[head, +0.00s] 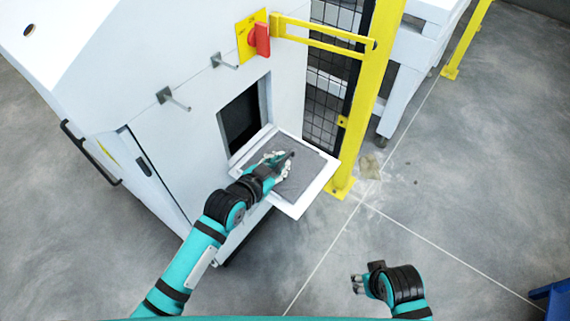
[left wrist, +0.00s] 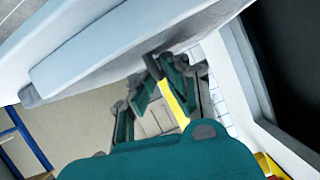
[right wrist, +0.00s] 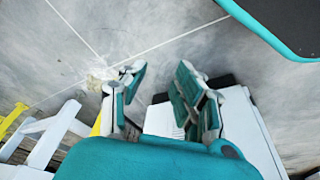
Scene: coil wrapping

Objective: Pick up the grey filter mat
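The grey filter mat (head: 299,179) lies flat on the white fold-out flap (head: 318,187) below the dark opening of the white machine in the head view. My left gripper (head: 286,163) is over the mat and hides part of it. Its fingers look spread, with nothing clearly held between them; whether they touch the mat I cannot tell. In the left wrist view its fingers (left wrist: 160,90) show beside a pale panel, and the mat is not clearly seen. My right gripper (head: 364,279) is open and empty over the floor; its spread fingers show in the right wrist view (right wrist: 158,85).
The white machine (head: 185,60) has a red and yellow switch (head: 258,40) and projecting hooks (head: 175,98). A yellow post (head: 370,90) and a black mesh fence (head: 330,75) stand close right of the flap. The floor (head: 450,180) at the right is largely clear.

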